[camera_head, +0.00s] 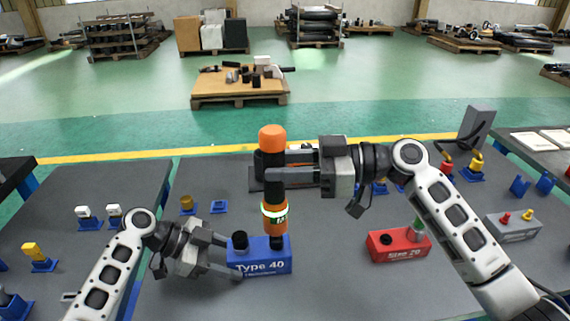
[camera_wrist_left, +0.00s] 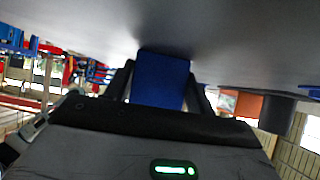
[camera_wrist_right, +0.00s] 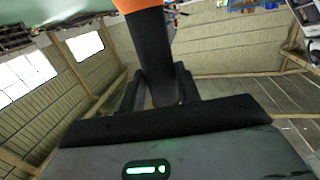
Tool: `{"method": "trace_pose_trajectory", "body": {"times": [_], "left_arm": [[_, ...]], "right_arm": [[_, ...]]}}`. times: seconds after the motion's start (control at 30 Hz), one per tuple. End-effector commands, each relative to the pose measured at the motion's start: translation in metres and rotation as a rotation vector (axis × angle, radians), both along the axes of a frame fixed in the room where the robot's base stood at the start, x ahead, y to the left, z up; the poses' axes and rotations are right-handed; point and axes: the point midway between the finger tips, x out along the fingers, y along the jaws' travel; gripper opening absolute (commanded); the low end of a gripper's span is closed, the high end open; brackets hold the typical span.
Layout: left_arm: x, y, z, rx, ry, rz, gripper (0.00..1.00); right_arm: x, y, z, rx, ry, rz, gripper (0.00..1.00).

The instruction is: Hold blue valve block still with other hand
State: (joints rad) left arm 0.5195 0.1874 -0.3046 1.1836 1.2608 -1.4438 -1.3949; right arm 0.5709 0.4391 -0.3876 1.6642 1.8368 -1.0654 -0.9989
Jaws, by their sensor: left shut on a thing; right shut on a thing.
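The blue valve block (camera_head: 262,262), marked "Type 40", sits on the dark table in the head view. My left gripper (camera_head: 232,258) is shut on its left end; in the left wrist view the blue block (camera_wrist_left: 160,80) fills the space between the fingers. A black tool with an orange top (camera_head: 272,140) and an orange band stands upright on the right part of the block. My right gripper (camera_head: 268,170) is shut on the tool's black upper body, which also shows between the fingers in the right wrist view (camera_wrist_right: 153,50). A black knob (camera_head: 239,240) stands on the block's left part.
A red block (camera_head: 398,244) marked "Size 20" stands to the right, with a grey block (camera_head: 512,227) beyond it. Small blue stands with yellow or white parts (camera_head: 40,256) are on the left. The table front between the blue and red blocks is clear.

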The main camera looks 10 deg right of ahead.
Motion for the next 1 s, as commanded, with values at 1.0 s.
{"method": "trace_pose_trajectory", "body": {"times": [1.0], "left_arm": [[0.001, -0.001, 0.002, -0.004, -0.001, 0.000, 0.23]], "right_arm": [[0.000, 0.000, 0.055, 0.009, -0.009, 0.000, 0.00]]}}
